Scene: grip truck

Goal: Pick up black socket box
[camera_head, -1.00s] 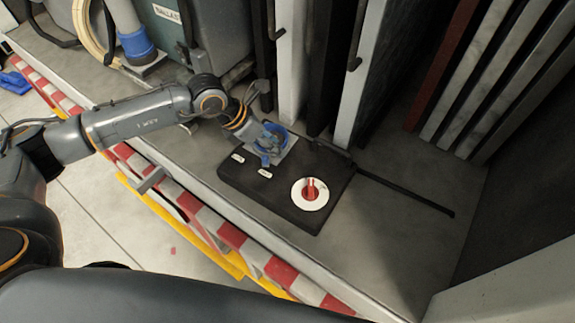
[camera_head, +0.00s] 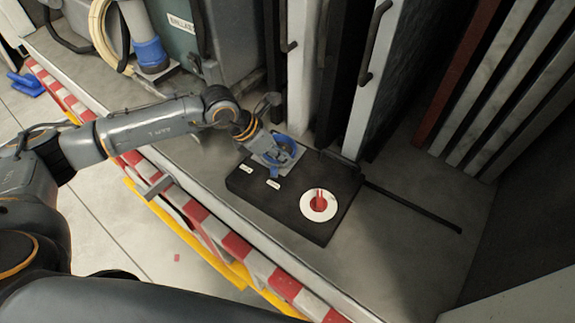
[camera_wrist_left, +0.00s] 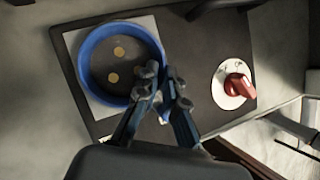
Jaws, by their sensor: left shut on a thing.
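The black socket box (camera_head: 288,211) lies flat on the grey truck shelf. A round blue socket (camera_head: 291,170) on a pale plate sits at its far left part, and a red knob on a white disc (camera_head: 319,205) at its right part. My left gripper (camera_head: 281,153) is at the blue socket. In the left wrist view the fingers (camera_wrist_left: 166,88) are shut on the right rim of the blue socket (camera_wrist_left: 88,47). The box shows beneath them in that view (camera_wrist_left: 195,45). My right gripper is not in view.
A thin black rod (camera_head: 412,208) lies on the shelf right of the box. Upright panels with handles (camera_head: 372,85) stand close behind it. A red-and-white striped edge (camera_head: 238,248) runs along the front. Bare shelf (camera_head: 375,245) shows at the right.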

